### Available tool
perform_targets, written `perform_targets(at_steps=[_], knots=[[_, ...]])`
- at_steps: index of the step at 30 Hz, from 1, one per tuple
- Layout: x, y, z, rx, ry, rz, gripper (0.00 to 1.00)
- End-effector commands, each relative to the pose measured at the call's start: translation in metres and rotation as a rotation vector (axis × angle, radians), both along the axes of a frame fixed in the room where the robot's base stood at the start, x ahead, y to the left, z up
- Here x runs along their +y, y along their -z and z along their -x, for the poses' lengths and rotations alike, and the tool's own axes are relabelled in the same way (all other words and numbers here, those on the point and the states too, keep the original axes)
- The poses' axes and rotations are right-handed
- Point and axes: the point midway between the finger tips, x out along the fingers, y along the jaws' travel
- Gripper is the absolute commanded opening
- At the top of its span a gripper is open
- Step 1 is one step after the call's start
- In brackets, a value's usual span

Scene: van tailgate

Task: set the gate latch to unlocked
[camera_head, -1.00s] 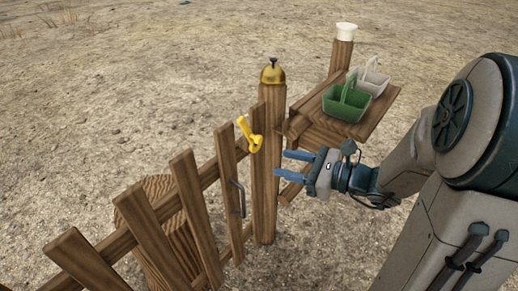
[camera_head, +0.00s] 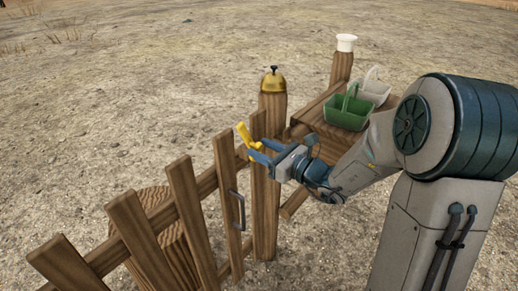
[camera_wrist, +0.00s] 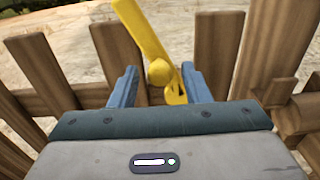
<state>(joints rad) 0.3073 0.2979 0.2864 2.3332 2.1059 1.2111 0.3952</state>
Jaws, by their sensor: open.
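The yellow gate latch (camera_head: 246,134) is on the upper part of the wooden gate (camera_head: 190,207), beside the gate post. In the wrist view the latch (camera_wrist: 150,45) has a long lever tilted up and to the left from a round pivot. My gripper (camera_head: 257,151) is close in front of the latch, with its blue fingers apart. In the wrist view the fingers (camera_wrist: 158,88) stand to the left and right of the latch's lower part. I cannot tell whether either finger touches it; the right one looks very near its lower end.
A brass bell (camera_head: 273,81) sits on top of the gate post (camera_head: 266,205). A green basket (camera_head: 347,112) and a pale basket (camera_head: 376,90) stand on a wooden shelf to the right, near my arm. A grey handle (camera_head: 238,210) is on the gate below the latch. Open ground lies behind.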

Motion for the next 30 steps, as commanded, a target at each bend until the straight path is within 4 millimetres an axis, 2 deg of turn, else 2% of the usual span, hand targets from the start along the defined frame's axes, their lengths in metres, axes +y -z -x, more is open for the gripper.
perform_targets(at_steps=[6, 14, 19, 30], knots=[[0.012, 0.0, -0.009, 0.001, 0.0, -0.001, 0.43], [0.013, 0.0, -0.01, 0.0, 0.0, 0.0, 0.43], [0.013, 0.0, -0.009, 0.0, 0.0, 0.0, 0.0], [0.023, 0.0, -0.006, 0.01, -0.022, -0.007, 0.0]])
